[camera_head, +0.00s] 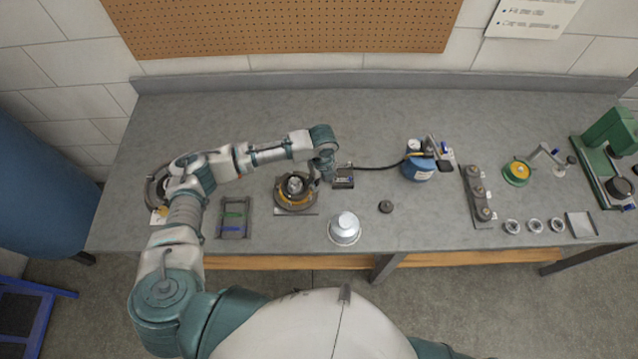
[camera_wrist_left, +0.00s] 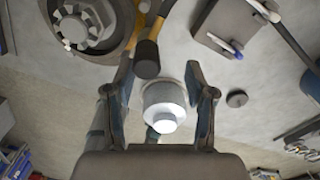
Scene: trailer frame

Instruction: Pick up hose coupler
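A round dark fitting with a silver centre and a yellow lever (camera_head: 295,188) lies on the bench; I take it for the hose coupler but cannot be sure. It also shows at the upper left of the left wrist view (camera_wrist_left: 82,25). My left gripper (camera_head: 326,174) is just right of it, pointing down. In the left wrist view its two fingers (camera_wrist_left: 160,70) are spread, with nothing held between them. The lever's dark knob end (camera_wrist_left: 147,58) appears close to the left finger; contact cannot be told. My right gripper is not in view.
A silver domed canister (camera_head: 344,228) stands near the front edge, and a black puck (camera_head: 385,207) lies to its right. A small dark box (camera_head: 343,177) with a hose to a blue tank (camera_head: 418,168) is beside the gripper. The back of the bench is clear.

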